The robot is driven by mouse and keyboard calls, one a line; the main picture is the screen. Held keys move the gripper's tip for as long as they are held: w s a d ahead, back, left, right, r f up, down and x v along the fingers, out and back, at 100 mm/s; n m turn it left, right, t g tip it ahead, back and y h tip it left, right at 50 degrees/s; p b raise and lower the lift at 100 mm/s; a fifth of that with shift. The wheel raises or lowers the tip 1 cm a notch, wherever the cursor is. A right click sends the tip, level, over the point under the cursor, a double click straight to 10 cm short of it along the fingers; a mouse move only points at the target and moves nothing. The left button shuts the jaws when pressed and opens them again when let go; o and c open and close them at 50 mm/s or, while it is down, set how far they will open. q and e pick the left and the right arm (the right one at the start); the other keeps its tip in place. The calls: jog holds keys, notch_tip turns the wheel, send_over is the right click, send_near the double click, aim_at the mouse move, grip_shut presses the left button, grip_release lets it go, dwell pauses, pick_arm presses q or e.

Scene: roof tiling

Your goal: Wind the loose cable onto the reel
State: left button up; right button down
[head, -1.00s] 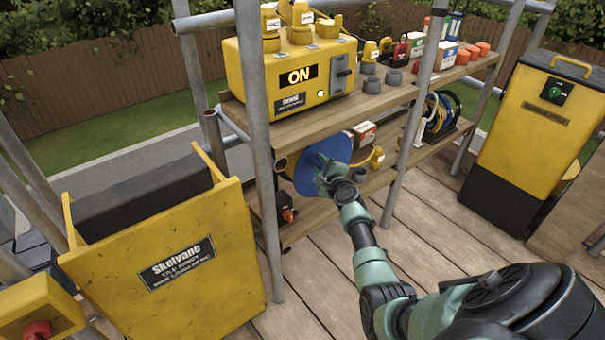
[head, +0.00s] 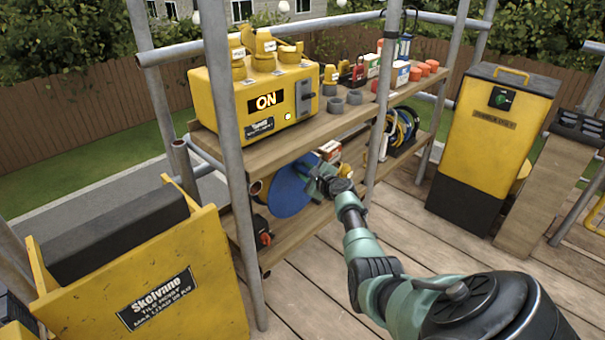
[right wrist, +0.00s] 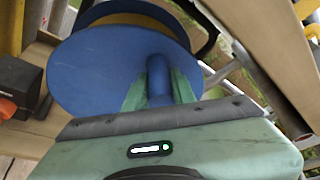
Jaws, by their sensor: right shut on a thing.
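The reel (head: 287,192) shows its blue round face on the lower shelf, under the yellow box. It fills much of the right wrist view (right wrist: 95,75), with a yellow-orange band (right wrist: 130,21) behind the face; I cannot tell whether this is wound cable. My right gripper (head: 318,183) is at the right side of the face. In the right wrist view its green fingers (right wrist: 160,92) are shut on the blue crank handle (right wrist: 158,75) that stands out from the face. The loose cable's free length is not clearly visible. My left gripper is out of view.
The upper shelf (head: 335,121) lies above the reel, with grey poles (head: 383,100) close to my right arm. Coiled cables (head: 402,130) sit further right on the lower shelf. A yellow hopper (head: 130,275) stands left. The plank floor (head: 400,235) has free room.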

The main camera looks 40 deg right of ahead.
jog(key=shift+d+r, duration=0.15)
jog(key=shift+d, duration=0.05)
jog(key=c, duration=1.2)
grip_release()
jog(key=shift+o, duration=0.2)
jog(key=shift+a, duration=0.1)
